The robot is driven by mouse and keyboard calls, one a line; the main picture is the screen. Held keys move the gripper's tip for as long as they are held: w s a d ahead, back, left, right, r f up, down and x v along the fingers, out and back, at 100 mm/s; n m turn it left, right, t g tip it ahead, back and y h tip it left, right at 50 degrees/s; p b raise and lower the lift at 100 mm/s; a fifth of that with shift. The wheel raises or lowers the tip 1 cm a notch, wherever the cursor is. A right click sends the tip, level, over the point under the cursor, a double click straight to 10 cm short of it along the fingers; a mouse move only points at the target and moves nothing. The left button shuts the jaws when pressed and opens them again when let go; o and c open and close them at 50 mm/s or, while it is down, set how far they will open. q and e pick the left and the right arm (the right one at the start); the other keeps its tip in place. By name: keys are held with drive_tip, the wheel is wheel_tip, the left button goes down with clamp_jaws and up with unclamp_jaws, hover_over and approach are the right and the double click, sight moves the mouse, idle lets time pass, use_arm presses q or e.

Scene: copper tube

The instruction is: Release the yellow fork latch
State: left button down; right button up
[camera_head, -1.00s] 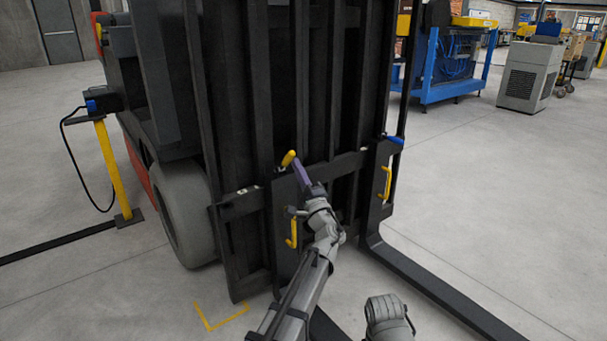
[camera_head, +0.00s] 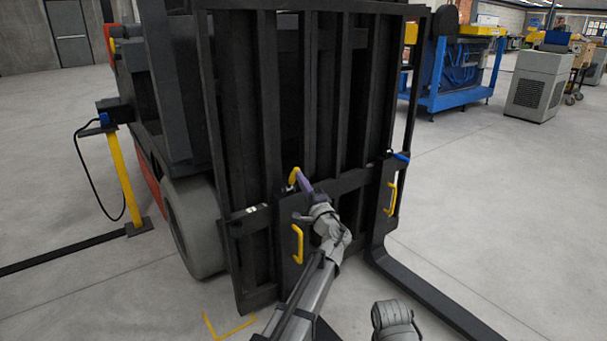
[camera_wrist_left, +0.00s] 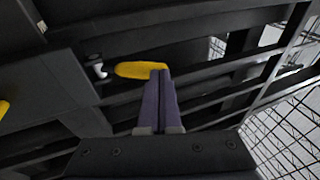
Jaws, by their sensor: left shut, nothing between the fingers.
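The yellow fork latch (camera_head: 293,177) is a small lever at the top of the left fork's dark hanger on the forklift carriage. My right gripper is outside the views; only a grey part of my right arm shows.
A yellow handle (camera_head: 297,244) is on the left fork's hanger, another (camera_head: 391,198) on the right one. A blue latch (camera_head: 400,156) tops the right hanger. The right fork (camera_head: 435,295) extends along the floor. A yellow post (camera_head: 118,180) stands left; open floor lies right.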

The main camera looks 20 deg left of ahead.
sight(296, 168)
use_arm(q)
drive_tip(key=w+a+r+g+p, duration=0.1)
drive_tip(key=p, duration=0.1)
drive_tip(key=w+a+r+h+p, duration=0.1)
drive_tip(key=p, duration=0.2)
drive_tip(key=shift+a+r+n+g+h, duration=0.1)
drive_tip(key=shift+r+n+g+h, duration=0.2)
drive_tip(key=shift+g, duration=0.1)
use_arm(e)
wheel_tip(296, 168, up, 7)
use_arm(q)
drive_tip(key=shift+a+p, duration=0.1)
drive_tip(key=shift+p, duration=0.2)
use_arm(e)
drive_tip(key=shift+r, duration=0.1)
use_arm(q)
drive_tip(key=shift+s, duration=0.1)
